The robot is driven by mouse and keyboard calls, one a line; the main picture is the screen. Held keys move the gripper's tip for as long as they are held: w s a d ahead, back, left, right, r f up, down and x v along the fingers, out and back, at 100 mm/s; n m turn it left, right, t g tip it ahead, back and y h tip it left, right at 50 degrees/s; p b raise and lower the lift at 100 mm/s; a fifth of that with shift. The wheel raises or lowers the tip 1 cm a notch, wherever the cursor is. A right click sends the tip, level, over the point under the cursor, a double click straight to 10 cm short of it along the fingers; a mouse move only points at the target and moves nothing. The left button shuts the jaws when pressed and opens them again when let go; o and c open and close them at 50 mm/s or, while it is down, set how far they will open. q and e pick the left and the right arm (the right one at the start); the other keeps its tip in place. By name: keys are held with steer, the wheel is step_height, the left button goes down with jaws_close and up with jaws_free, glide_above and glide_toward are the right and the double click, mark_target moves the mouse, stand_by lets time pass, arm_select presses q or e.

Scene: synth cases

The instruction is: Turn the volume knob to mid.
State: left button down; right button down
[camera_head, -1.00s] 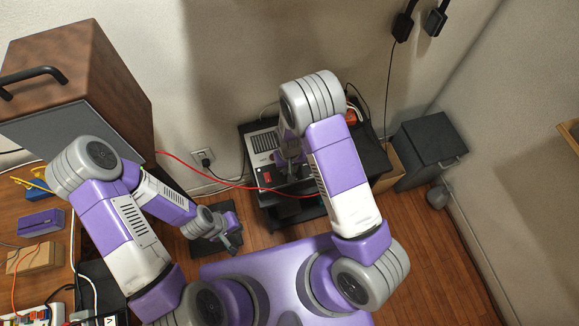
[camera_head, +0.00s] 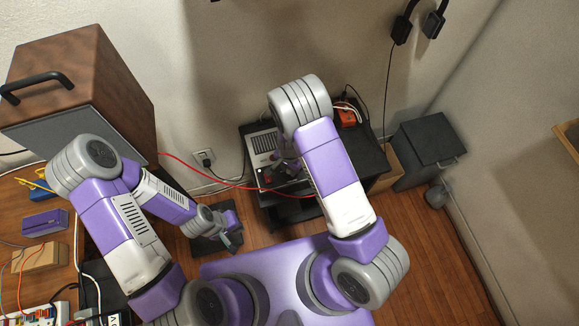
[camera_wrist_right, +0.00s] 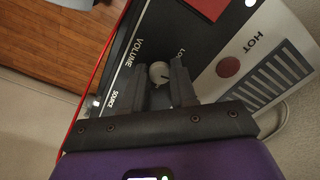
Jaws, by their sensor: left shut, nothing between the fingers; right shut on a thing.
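The volume knob (camera_wrist_right: 159,70) is a small pale round knob with a short dark line. It stands on a black panel (camera_wrist_right: 128,70) lettered VOLUME and SOURCE in the right wrist view. My right gripper (camera_wrist_right: 161,80) is shut on the knob, with a dark finger on either side of it. In the head view my right gripper (camera_head: 287,166) is over the low black stand, and my arm partly hides it; I cannot make out the knob there. My left gripper (camera_head: 236,240) is shut and empty, low to the left, apart from the panel.
A light vented box marked HOT (camera_wrist_right: 255,75) lies close beside the panel. A red cable (camera_head: 215,178) runs across to the black stand (camera_head: 372,160). A wooden cabinet (camera_head: 95,60) is at left. A dark box (camera_head: 425,150) stands at right; floor there is partly clear.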

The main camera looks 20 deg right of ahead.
steer(key=shift+m, duration=0.8)
steer(key=c, duration=0.9)
jaws_free()
step_height(320, 180, up, 8)
steer(key=shift+f+p, duration=0.2)
steer(key=shift+p, duration=0.95)
